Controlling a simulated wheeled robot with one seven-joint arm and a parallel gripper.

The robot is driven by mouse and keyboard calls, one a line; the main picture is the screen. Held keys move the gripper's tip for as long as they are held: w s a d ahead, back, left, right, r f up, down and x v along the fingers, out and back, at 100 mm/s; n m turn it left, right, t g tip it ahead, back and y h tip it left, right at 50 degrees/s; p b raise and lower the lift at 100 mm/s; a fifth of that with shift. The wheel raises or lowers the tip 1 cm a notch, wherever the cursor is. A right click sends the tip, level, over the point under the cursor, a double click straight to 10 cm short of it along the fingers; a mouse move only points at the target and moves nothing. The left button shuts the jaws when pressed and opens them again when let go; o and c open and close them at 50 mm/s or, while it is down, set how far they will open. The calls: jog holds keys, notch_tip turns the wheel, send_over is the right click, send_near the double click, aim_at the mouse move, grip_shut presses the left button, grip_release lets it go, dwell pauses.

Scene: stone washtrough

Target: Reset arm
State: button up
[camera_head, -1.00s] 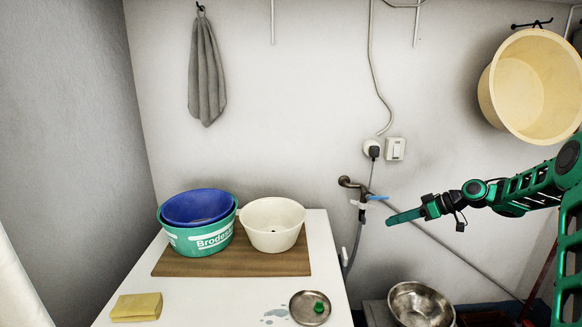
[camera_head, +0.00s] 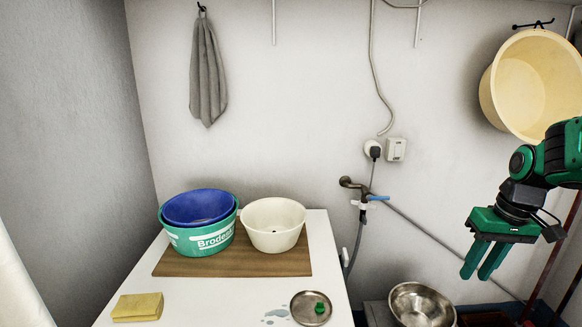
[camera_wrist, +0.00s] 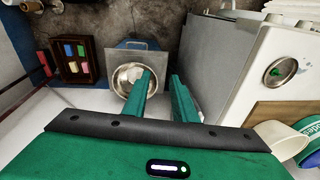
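My gripper (camera_head: 485,260) is at the right of the head view, with its two green fingers pointing down. The fingers stand a little apart with nothing between them. It is above and to the right of a steel bowl (camera_head: 421,304), in free air. In the wrist view my gripper (camera_wrist: 162,82) shows both fingers with a gap, and the steel bowl (camera_wrist: 125,80) lies below, partly behind the left finger.
A white top (camera_head: 230,300) bears a board (camera_head: 170,265), a teal tub (camera_head: 200,240) with a blue bowl (camera_head: 200,207), a cream bowl (camera_head: 272,225), a yellow cloth (camera_head: 138,307) and a metal dish (camera_head: 300,312). A tap (camera_head: 352,184) and a hanging basin (camera_head: 530,85) are on the wall.

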jog(key=s+f+m+g, duration=0.1)
jog(key=s+m, duration=0.4)
jog(key=s, duration=1.6)
jog(key=shift+m+h, duration=0.4)
jog(key=shift+w+f, duration=0.1)
jog(key=shift+w+f, duration=0.2)
jog(key=shift+w, duration=0.3)
jog(key=shift+o, duration=0.6)
